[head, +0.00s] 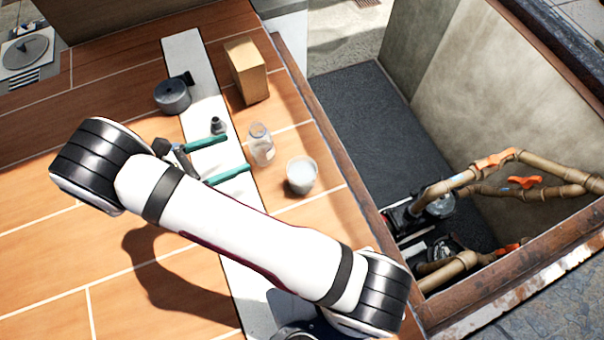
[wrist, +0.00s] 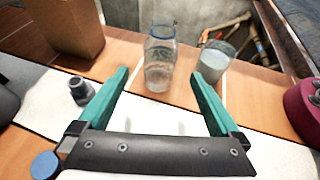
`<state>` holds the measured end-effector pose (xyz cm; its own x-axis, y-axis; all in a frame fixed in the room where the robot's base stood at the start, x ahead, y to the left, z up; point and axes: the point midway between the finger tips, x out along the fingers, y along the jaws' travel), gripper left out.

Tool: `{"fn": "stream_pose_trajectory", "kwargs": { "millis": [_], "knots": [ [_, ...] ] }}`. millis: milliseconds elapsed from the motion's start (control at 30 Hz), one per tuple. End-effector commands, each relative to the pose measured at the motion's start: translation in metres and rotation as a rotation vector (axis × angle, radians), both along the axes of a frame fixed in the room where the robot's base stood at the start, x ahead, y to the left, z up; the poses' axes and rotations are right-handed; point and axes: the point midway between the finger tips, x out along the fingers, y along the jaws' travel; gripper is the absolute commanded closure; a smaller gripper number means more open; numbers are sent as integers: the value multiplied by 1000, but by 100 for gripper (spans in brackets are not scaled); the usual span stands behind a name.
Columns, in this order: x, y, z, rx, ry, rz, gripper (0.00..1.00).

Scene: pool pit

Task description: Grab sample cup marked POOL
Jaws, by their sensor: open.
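A clear container with milky contents (head: 301,176) stands upright on the wooden deck, at right in the wrist view (wrist: 213,60). A clear bottle-like container (head: 261,145) stands to its left, near the middle of the wrist view (wrist: 159,58). I can read no POOL marking on either, so I cannot tell which is the named cup. My gripper (head: 236,153) has its teal fingers spread and empty. In the wrist view (wrist: 160,75) the clear bottle shows between and beyond the fingertips, and the milky container shows beyond the right finger.
A cardboard box (head: 246,71) stands behind the containers. A small dark fitting (head: 217,125) sits by the left finger, and a grey round item (head: 173,96) lies farther left. A red round object (wrist: 304,108) is at the wrist view's right. Right of the deck edge is a pit with pipes (head: 470,190).

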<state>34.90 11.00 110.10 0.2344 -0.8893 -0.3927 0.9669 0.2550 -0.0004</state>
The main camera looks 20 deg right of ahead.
Motion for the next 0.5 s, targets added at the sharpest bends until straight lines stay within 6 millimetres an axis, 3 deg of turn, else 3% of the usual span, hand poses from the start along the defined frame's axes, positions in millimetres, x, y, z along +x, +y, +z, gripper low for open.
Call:
{"fn": "stream_pose_trajectory", "kwargs": {
  "millis": [333,433,500],
  "knots": [
    [-6,1,-1,1,2,-8,0],
    [-62,6,-6,-4,4,-101,0],
    [-88,5,-7,-10,0,-154,0]
  ]
}}
